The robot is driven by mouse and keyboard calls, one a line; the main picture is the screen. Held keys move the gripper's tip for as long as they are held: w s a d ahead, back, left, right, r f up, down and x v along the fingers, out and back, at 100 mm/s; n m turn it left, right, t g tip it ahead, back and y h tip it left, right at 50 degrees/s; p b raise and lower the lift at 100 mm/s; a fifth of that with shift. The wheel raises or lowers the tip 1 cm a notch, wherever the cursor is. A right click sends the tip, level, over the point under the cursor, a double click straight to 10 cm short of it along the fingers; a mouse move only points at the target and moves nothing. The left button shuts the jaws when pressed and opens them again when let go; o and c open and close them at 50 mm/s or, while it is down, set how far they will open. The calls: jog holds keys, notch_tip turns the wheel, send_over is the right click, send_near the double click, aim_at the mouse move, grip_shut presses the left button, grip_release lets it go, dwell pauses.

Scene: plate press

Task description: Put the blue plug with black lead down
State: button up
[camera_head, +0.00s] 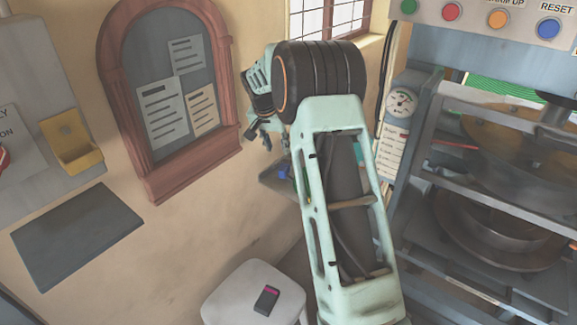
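My arm reaches up the middle of the view and its wrist bends away toward the wall. My gripper (258,136) shows small and dark in front of the wall, partly hidden by my wrist. I cannot tell whether its fingers are open or shut, or whether they hold anything. A small blue thing (283,172) shows below it, beside my forearm, at a grey wall shelf (272,183). It may be the blue plug, but it is too small and partly covered to be sure. No black lead can be clearly traced to it.
A white stool (235,300) with a dark phone-like object (267,300) stands below. The press (430,150) with control buttons is at right. A framed notice board (130,60), a yellow holder (70,140) and a dark panel (70,235) are at left.

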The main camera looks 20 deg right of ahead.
send_over(284, 165)
jog(key=s+a, duration=0.1)
jog(key=s, duration=0.2)
jog(key=shift+n, duration=0.3)
notch_tip(284, 165, down, 7)
jog(key=shift+a, duration=0.15)
jog(key=shift+w+p+x, duration=0.2)
jog(key=shift+p+x, duration=0.35)
jog(key=shift+x, duration=2.5)
jog(key=shift+r, duration=0.1)
grip_shut()
jog(key=shift+r, duration=0.1)
